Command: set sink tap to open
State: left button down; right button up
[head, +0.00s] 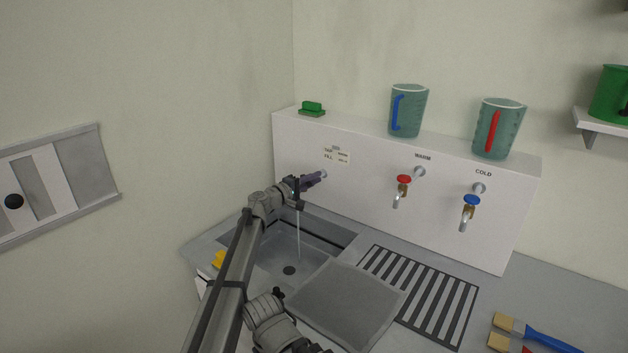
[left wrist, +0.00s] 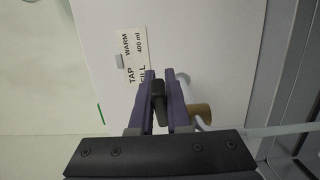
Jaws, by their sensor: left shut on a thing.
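The sink tap sits low on the white back panel above the sink, mostly hidden by my gripper in the head view. In the left wrist view its dark lever (left wrist: 158,98) is between my purple fingers, with a brass-coloured part (left wrist: 200,112) of the tap beside them. My left gripper (head: 314,179) is shut on the lever; it also shows in the left wrist view (left wrist: 159,82). A thin pale stream of water (head: 299,240) falls from the tap into the grey sink basin (head: 265,258). My right gripper is not in view.
A warm tap with a red handle (head: 403,180) and a cold tap with a blue handle (head: 471,200) are to the right. Two jugs (head: 408,112) (head: 498,130) and a green item (head: 312,108) stand on the panel's ledge. Brushes (head: 540,335) lie at the lower right.

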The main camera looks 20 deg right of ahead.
pick_arm(q)
jog(key=shift+s+a+m+g+h, duration=0.2)
jog(key=shift+m+g+h, duration=0.15)
jog(key=shift+m+g, duration=0.65)
jog(key=shift+s+a+m+g+h, duration=0.2)
jog(key=shift+m+g+h, duration=0.3)
jog(key=shift+g, duration=0.9)
jog(key=shift+s+a+m+g+h, duration=0.1)
jog(key=shift+a+m+g+h, duration=0.15)
jog(key=shift+m+g, duration=0.8)
jog(key=shift+d, duration=0.1)
jog(key=c, duration=0.9)
grip_release()
jog(key=shift+s+n, duration=0.1)
jog(key=shift+n, duration=0.15)
